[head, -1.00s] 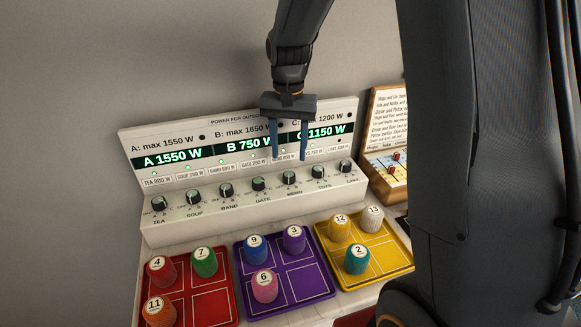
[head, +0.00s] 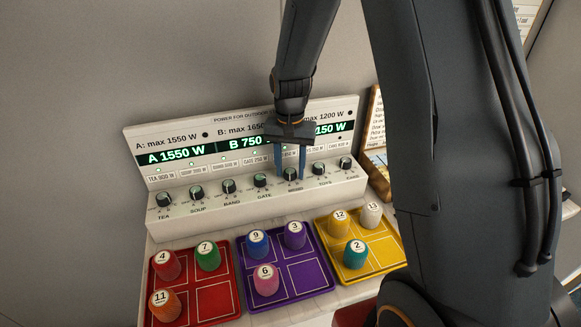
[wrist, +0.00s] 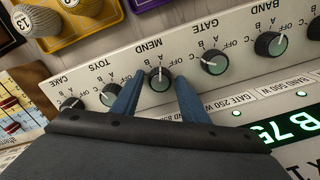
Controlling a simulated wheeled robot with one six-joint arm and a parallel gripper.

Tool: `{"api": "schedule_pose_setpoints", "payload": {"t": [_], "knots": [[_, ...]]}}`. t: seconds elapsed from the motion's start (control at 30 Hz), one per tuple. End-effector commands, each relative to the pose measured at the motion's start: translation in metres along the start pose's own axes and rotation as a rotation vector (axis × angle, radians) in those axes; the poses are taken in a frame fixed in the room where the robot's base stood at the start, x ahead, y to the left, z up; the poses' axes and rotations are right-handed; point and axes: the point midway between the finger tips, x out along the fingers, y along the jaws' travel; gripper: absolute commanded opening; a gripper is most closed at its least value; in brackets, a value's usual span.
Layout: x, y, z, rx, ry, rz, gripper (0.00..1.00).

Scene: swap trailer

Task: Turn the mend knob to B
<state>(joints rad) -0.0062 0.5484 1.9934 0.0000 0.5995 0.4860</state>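The mend knob (wrist: 158,78) is a dark ribbed knob with a pale green face on the white power panel (head: 240,205). In the wrist view it sits between the two blue fingertips of my gripper (wrist: 158,80), with a gap on each side. My gripper is open and empty. In the head view the fingers of my gripper (head: 290,177) come down at the mend knob (head: 290,174) and partly cover it. Letters A, B, C and OFF are printed around the knob; its pointer is too small to read surely.
The gate knob (wrist: 214,62) and toys knob (wrist: 110,94) flank it closely. The panel's sloped display stands behind, reading A 1550 W. Red (head: 235,300), purple (head: 328,277) and yellow (head: 400,258) trays with numbered pegs lie in front.

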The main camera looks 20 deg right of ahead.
Motion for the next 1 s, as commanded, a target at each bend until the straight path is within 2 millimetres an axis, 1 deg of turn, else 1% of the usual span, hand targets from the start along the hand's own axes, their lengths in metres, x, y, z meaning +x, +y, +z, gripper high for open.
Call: {"api": "schedule_pose_setpoints", "payload": {"t": [0.03, 0.17, 0.2, 0.37, 0.57, 1.0], "knots": [[-0.0001, 0.0, 0.0001, 0.0, 0.0, 0.0, 0.31], [-0.0002, 0.0, 0.0001, 0.0, 0.0, 0.0, 0.09], [-0.0002, 0.0, 0.0, 0.0, 0.0, 0.0, 0.07], [-0.0003, 0.0001, 0.0001, -0.009, 0.0, 0.0, 0.07], [-0.0006, 0.0, -0.0001, -0.075, 0.0, 0.0, 0.07], [-0.001, -0.0001, -0.0006, -0.404, 0.001, 0.0, 0.07]]}}
